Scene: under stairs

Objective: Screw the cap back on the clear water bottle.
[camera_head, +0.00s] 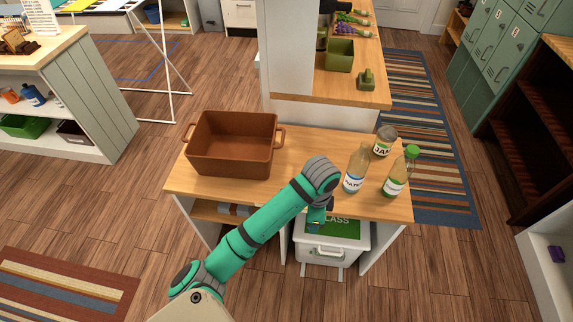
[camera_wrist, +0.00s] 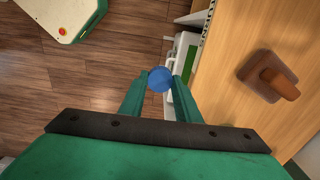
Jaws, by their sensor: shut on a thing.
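The clear water bottle (camera_head: 355,172) stands upright near the right end of the wooden table, with a white and blue label. I see no cap on its narrow neck. My gripper (camera_head: 318,218) is at the table's front edge, left of the bottle and lower than its neck. In the wrist view, my gripper (camera_wrist: 160,84) is shut on a round blue cap (camera_wrist: 160,79) held between the fingertips. In the head view the cap is not clearly visible. The bottle does not show in the wrist view.
A green-capped bottle (camera_head: 396,178) and a jar (camera_head: 383,141) stand close to the water bottle. A brown pot (camera_head: 232,143) sits on the table's left. A white bin (camera_head: 331,250) is below the front edge. A brown block with a peg (camera_wrist: 262,76) lies on the tabletop.

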